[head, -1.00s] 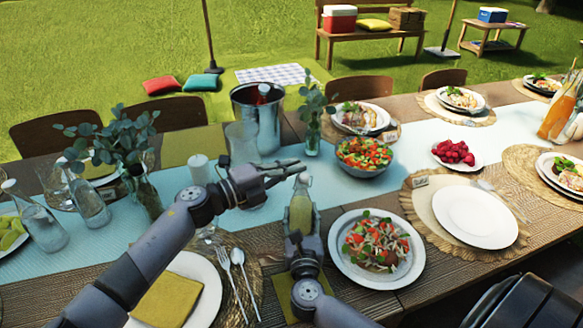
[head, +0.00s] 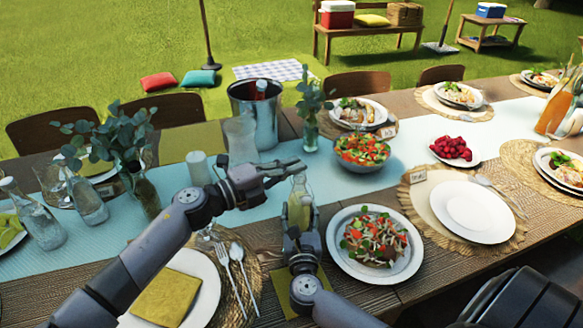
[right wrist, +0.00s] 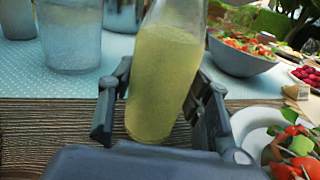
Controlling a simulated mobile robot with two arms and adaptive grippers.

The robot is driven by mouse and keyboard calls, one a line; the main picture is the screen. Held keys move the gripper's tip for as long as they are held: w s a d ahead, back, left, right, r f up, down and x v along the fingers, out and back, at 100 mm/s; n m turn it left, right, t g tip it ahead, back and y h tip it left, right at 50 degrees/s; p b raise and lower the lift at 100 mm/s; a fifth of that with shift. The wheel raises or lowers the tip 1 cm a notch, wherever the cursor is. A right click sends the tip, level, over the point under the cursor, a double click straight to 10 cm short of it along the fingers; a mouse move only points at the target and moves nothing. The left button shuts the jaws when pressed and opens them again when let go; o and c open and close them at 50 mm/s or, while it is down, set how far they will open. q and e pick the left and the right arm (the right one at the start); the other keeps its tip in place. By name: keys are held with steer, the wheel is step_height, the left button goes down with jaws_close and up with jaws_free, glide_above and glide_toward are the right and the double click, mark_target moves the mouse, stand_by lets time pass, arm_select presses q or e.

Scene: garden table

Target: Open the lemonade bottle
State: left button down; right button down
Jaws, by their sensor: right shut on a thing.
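The lemonade bottle (head: 299,208) is clear glass with pale yellow liquid and stands in front of the blue runner in the head view. It fills the middle of the right wrist view (right wrist: 163,75), where it looks tilted and its top is out of frame. My right gripper (head: 300,232) is shut on the bottle's body, with a finger on each side. My left gripper (head: 296,168) is at the height of the bottle's top, its fingers a little apart. The bottle's cap is small and partly hidden by these fingers, so I cannot tell whether they touch it.
A salad plate (head: 340,270) lies close to the right of the bottle. A salad bowl (head: 362,168), a small vase (head: 310,133) and a metal bucket (head: 268,128) stand behind. A plate with a yellow napkin (head: 166,300) and cutlery lie at the left front.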

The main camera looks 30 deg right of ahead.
arm_select(q)
steer(key=shift+s+r, duration=0.1)
steer(key=shift+r, duration=0.4)
steer(key=a+r, duration=0.2)
steer(key=a, duration=0.5)
stand_by(0.7)
arm_select(e)
steer(key=c, duration=0.7)
jaws_free()
steer(key=shift+c, duration=0.2)
